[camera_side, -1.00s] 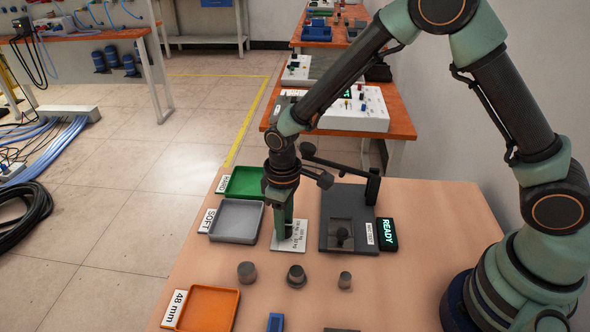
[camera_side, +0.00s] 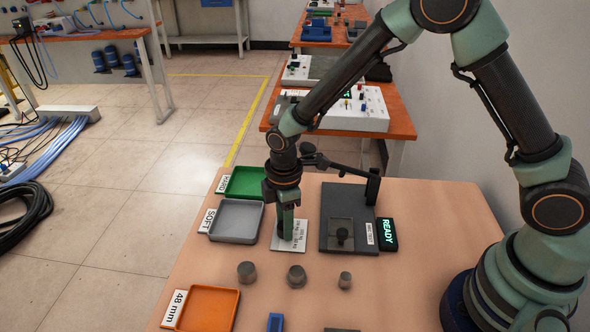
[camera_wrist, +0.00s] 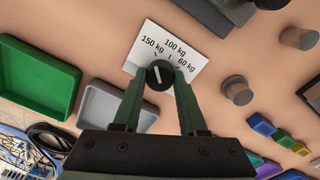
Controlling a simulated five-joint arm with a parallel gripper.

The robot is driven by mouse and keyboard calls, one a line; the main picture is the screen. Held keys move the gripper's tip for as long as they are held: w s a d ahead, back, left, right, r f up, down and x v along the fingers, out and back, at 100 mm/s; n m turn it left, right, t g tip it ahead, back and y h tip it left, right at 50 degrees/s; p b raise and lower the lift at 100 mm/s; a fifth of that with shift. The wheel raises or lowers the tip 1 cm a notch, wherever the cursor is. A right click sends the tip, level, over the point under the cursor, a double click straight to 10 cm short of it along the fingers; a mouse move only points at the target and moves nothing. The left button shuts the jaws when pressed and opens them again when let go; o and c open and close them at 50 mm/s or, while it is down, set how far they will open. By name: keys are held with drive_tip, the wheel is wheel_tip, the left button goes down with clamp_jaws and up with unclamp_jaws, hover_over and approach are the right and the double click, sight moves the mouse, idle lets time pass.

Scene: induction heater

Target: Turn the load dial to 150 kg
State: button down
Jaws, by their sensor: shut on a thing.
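The load dial (camera_wrist: 160,75) is a round black knob with a white pointer line, on a white card (camera_wrist: 200,59) marked 150 kg, 100 kg and 60 kg. In the wrist view the pointer tilts slightly left of straight up, roughly toward the 150 kg mark. My gripper (camera_wrist: 161,80) has its two green fingers shut on the dial, one on each side. In the side view my gripper (camera_side: 287,237) points straight down onto the card (camera_side: 289,247), and its fingers hide the dial.
A dark device (camera_side: 311,240) with a screen reading READY (camera_side: 388,234) stands just right of the card. Grey (camera_side: 236,238) and green (camera_side: 245,196) trays lie to the left. Several grey cylinders (camera_side: 246,272) and an orange tray (camera_side: 208,325) are in front.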

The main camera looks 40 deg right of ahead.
drive_tip(key=shift+a+r, duration=0.1)
drive_tip(key=shift+a, duration=0.05)
idle(0.3)
drive_tip(key=shift+c, duration=2.2)
unclamp_jaws()
wheel_tip(320, 180, up, 12)
drive_tip(key=shift+s, duration=0.15)
